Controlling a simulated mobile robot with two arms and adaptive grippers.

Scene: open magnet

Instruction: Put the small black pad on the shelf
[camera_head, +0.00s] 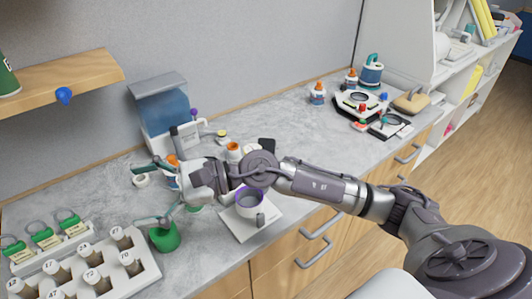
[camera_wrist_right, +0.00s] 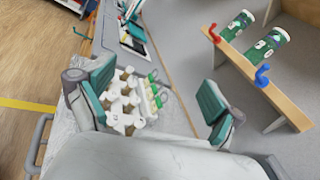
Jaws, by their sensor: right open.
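A small black item (camera_head: 266,145), likely the black pad, lies on the grey counter behind my right forearm, partly hidden by it. The wooden shelf (camera_head: 62,82) is on the wall at the upper left, with a blue hook below its front edge. The shelf also shows in the right wrist view (camera_wrist_right: 262,82), bearing green-and-white containers. My right gripper (camera_head: 150,192) is open and empty above the counter, reaching left past the pad, below and to the right of the shelf. It also shows in the right wrist view (camera_wrist_right: 160,88), nothing between its fingers. My left gripper is not in view.
A blue-fronted dispenser (camera_head: 166,115) stands behind my right gripper. A green cup (camera_head: 164,237) stands below the fingers. A white rack of numbered vials (camera_head: 100,270) fills the front left. A white scale (camera_head: 250,222) lies below my forearm. Bare counter (camera_head: 290,130) shows behind the arm.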

